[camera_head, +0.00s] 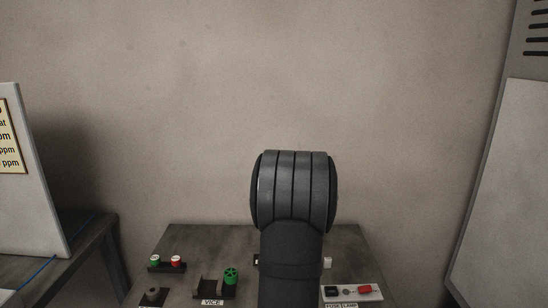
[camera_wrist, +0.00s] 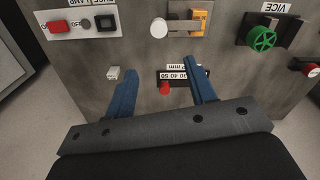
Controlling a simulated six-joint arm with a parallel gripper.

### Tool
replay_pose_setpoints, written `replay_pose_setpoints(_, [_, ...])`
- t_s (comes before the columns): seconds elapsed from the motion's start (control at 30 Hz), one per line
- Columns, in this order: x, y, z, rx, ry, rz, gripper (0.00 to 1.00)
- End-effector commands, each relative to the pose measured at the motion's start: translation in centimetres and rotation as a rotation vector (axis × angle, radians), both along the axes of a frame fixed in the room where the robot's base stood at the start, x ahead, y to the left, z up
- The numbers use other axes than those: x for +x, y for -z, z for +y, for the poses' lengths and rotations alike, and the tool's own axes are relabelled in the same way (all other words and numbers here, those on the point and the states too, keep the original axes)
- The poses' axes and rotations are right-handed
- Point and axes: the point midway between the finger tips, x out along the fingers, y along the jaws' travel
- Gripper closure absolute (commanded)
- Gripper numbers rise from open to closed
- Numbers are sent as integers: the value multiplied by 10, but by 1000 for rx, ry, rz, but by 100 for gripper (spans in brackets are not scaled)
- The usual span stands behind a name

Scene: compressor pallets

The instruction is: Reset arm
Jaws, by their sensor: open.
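My gripper (camera_wrist: 163,86) shows in the wrist view with two blue fingers spread apart and nothing between them. It is over the grey table (camera_wrist: 130,70), which lies beyond the fingertips. In the head view my dark arm rises in front of the table and hides its middle; the gripper fingers do not show there.
The table holds a vice with a green handle (camera_head: 231,276), a red switch on a white fuse and lamp panel (camera_head: 351,292), and a stand with green and red buttons (camera_head: 167,263). In the wrist view a red knob (camera_wrist: 165,89) sits near the fingertips. A grey cabinet (camera_head: 512,180) stands right.

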Motion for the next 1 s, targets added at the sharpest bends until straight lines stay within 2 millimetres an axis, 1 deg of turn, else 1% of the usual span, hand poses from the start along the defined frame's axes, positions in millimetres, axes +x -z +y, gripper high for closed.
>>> replay_pose_setpoints(0.03, [0, -11, 0, 0, 0, -2, 49])
replay_pose_setpoints(0.23, [0, -51, 0, 0, 0, -2, 49])
replay_pose_setpoints(0.3, [4, -36, 16, -27, -6, 13, 49])
replay_pose_setpoints(0.7, [18, 5, 83, -168, -21, 20, 49])
replay_pose_setpoints(0.9, [22, 21, 110, -222, -31, 8, 49])
replay_pose_setpoints(1.0, [23, 26, 118, -239, -34, 4, 49])
